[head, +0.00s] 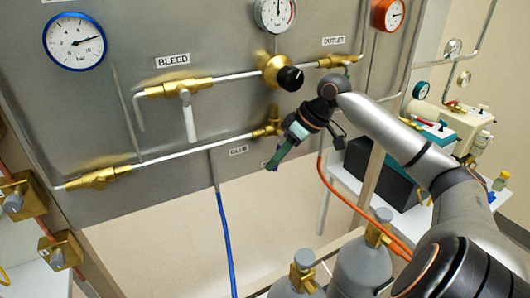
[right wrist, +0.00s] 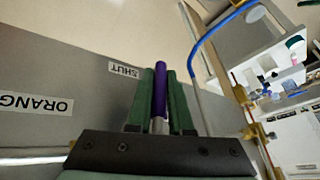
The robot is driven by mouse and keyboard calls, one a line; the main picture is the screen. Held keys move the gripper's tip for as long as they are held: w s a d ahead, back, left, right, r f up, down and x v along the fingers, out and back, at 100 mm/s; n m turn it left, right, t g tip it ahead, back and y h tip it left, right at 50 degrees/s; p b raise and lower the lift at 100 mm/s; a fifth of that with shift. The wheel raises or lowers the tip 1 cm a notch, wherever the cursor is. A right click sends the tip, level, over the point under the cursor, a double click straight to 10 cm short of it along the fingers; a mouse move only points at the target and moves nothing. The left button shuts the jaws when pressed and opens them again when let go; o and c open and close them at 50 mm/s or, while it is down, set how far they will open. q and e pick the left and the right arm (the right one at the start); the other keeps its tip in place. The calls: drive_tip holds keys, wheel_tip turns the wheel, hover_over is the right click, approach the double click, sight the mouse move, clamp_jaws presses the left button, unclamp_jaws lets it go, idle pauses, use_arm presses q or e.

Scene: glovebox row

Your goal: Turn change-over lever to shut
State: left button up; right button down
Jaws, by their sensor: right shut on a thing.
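The change-over lever shows in the right wrist view as a purple handle (right wrist: 160,93) on a metal stem. My right gripper (right wrist: 161,78) is shut on it, one green finger on each side. The SHUT label (right wrist: 125,69) is on the grey panel just left of the lever's end, upside down in this view. The ORANGE label (right wrist: 36,103) is farther left. In the head view my right gripper (head: 274,165) is at the panel's lower right, beside the BLUE label (head: 239,150) and a brass fitting (head: 266,131). It hides most of the lever there. My left gripper is out of view.
A black regulator knob (head: 290,78) stands out above my gripper. The BLEED valve handle (head: 188,122) hangs at left. A blue hose (head: 226,240) and an orange hose (head: 337,197) run down. Gas cylinders (head: 362,268) stand below. Open space lies under the panel's lower edge.

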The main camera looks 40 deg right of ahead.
drive_tip(key=shift+s+d+f+h+p, duration=0.1)
drive_tip(key=shift+d+h+p, duration=0.15)
drive_tip(key=shift+h+p, duration=0.25)
drive_tip(key=c, duration=0.8)
unclamp_jaws()
drive_tip(key=shift+c, duration=0.2)
drive_tip(key=b+v, duration=0.1)
drive_tip(key=v, duration=1.1)
drive_tip(key=shift+r, duration=0.35)
drive_tip(key=shift+d, duration=0.1)
